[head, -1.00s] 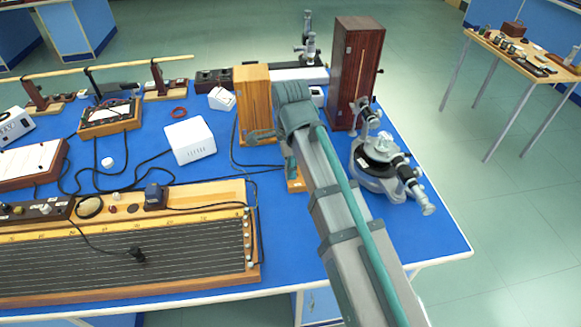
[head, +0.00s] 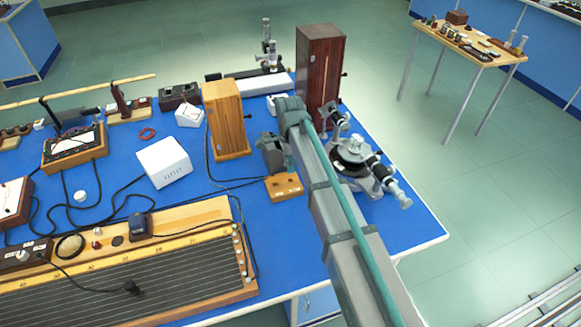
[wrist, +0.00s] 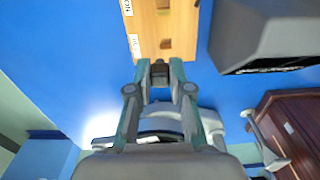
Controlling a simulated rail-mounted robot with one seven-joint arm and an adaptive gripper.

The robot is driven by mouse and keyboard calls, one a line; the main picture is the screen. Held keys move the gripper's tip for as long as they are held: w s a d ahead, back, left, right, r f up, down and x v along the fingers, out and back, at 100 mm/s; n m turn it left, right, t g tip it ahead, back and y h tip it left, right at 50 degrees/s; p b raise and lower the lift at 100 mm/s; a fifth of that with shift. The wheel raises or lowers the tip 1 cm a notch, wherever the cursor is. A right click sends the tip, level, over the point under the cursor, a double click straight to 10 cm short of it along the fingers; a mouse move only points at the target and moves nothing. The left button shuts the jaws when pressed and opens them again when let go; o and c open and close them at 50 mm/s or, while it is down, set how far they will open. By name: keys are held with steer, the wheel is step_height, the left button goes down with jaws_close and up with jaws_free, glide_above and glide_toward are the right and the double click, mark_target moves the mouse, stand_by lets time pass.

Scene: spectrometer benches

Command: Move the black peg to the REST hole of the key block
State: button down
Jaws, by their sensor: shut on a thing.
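The key block (head: 284,187) is a small wooden block with white labels on the blue bench in the head view. In the wrist view the block (wrist: 180,30) shows at the top, with labels along its left edge, one reading ON, and dark holes in its top. My gripper (wrist: 159,68) is shut on the black peg (wrist: 160,72), whose dark end shows between the fingertips just beside the block. In the head view my gripper (head: 275,157) is beside and above the block's far edge; the peg cannot be made out there.
A spectrometer (head: 360,160) stands right of my arm. A light wooden box (head: 226,120) and a tall dark wooden cabinet (head: 320,65) stand behind. A white box (head: 164,162) and a wire board (head: 130,270) lie left. Cables cross the bench.

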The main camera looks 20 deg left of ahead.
steer(key=shift+w+a, duration=0.2)
steer(key=shift+w, duration=0.2)
steer(key=shift+f, duration=0.15)
steer(key=shift+f, duration=0.1)
steer(key=shift+f+b, duration=1.75)
steer(key=shift+f, duration=1.25)
steer(key=c, duration=1)
jaws_free()
